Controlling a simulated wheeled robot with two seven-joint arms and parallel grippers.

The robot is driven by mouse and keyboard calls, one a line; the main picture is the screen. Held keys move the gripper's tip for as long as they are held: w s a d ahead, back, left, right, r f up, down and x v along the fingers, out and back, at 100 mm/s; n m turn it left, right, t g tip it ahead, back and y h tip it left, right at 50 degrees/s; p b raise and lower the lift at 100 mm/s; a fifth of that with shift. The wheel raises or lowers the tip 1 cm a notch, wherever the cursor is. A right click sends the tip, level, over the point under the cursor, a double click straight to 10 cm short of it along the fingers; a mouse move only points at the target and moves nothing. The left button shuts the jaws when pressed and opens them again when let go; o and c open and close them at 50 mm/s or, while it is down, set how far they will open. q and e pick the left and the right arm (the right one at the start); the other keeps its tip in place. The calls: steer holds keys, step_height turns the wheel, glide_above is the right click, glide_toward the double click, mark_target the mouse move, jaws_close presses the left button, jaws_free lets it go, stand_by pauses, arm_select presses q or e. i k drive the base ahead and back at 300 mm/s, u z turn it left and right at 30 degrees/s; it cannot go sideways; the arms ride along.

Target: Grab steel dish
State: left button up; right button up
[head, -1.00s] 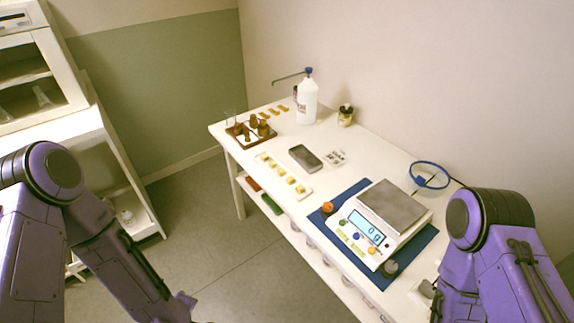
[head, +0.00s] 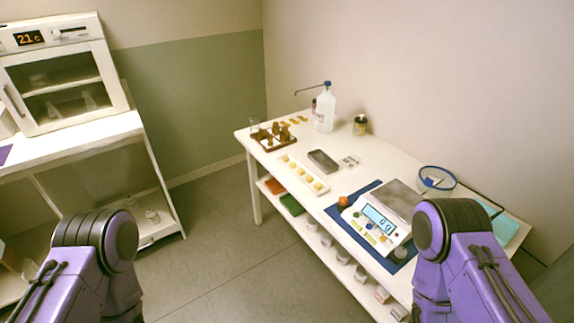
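A grey rectangular dish with a raised rim (head: 323,161), which looks like the steel dish, lies on the white table (head: 340,182). It is in the middle of the table, right of a white strip with several yellowish pieces (head: 302,175). Nothing covers the dish. My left arm shows at the lower left and my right arm at the lower right, in front of the table's near end. Both grippers are outside the picture, so neither is seen near the dish.
A scale (head: 383,215) stands on a blue mat (head: 338,217) at the near end. A wooden rack with brown bottles (head: 264,139), a white pump bottle (head: 325,112) and a small jar (head: 360,125) stand farther back. A cabinet (head: 60,80) is at left. Floor between is clear.

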mark_target(320, 159)
steer(key=u, duration=1.05)
steer(key=i, duration=1.2)
steer(key=z, duration=2.45)
